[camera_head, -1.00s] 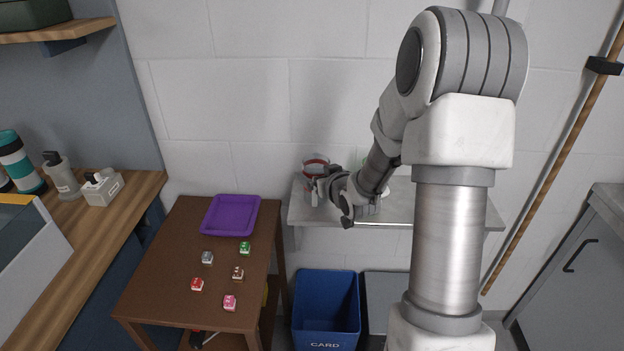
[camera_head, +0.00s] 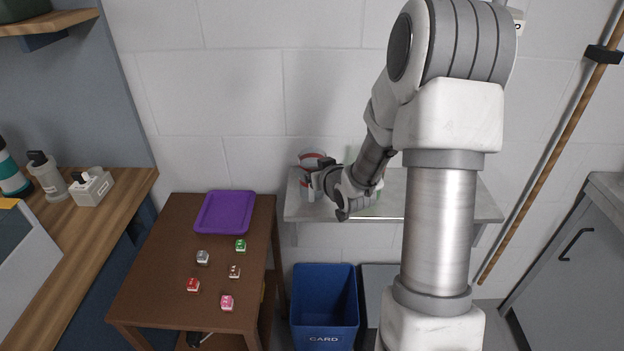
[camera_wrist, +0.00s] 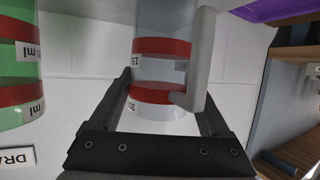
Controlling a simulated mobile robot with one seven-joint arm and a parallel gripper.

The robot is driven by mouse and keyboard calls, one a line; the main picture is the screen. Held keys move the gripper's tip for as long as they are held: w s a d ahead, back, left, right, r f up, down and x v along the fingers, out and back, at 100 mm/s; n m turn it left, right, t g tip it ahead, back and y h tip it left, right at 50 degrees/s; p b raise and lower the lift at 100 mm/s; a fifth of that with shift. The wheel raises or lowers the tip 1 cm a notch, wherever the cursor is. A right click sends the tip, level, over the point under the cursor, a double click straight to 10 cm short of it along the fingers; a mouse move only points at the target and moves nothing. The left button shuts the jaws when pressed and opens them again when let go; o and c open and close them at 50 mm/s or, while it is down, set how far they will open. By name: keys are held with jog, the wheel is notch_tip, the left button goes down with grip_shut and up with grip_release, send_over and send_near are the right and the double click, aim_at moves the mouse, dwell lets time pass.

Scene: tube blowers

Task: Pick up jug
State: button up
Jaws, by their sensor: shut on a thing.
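The jug (camera_wrist: 155,68) is clear and greyish, with red bands, volume labels and a grey handle (camera_wrist: 203,65). In the wrist view it stands between the two dark fingers of my gripper (camera_wrist: 168,88), which is shut on it. Its far end runs out of the top of that view. In the head view the jug (camera_head: 308,158) shows at the left end of the grey wall shelf (camera_head: 440,205), partly hidden by my gripper (camera_head: 318,180). I cannot tell whether its base touches the shelf.
A green vessel with red bands (camera_wrist: 18,75) is left of the jug in the wrist view. A brown table (camera_head: 160,270) holds a purple tray (camera_head: 225,212) and several small coloured blocks. A blue bin (camera_head: 324,300) stands below the shelf.

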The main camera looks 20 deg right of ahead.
jog(key=shift+c, duration=0.7)
notch_tip(320, 180, up, 9)
jog(key=p, duration=0.2)
jog(key=s+a+f+n+y, duration=0.2)
jog(key=s+a, duration=0.5)
jog(key=a, duration=0.4)
jog(key=shift+s+a+f+n+g+y, duration=0.25)
jog(key=shift+a+f+n+g+y, duration=0.15)
jog(key=shift+n+y, duration=0.45)
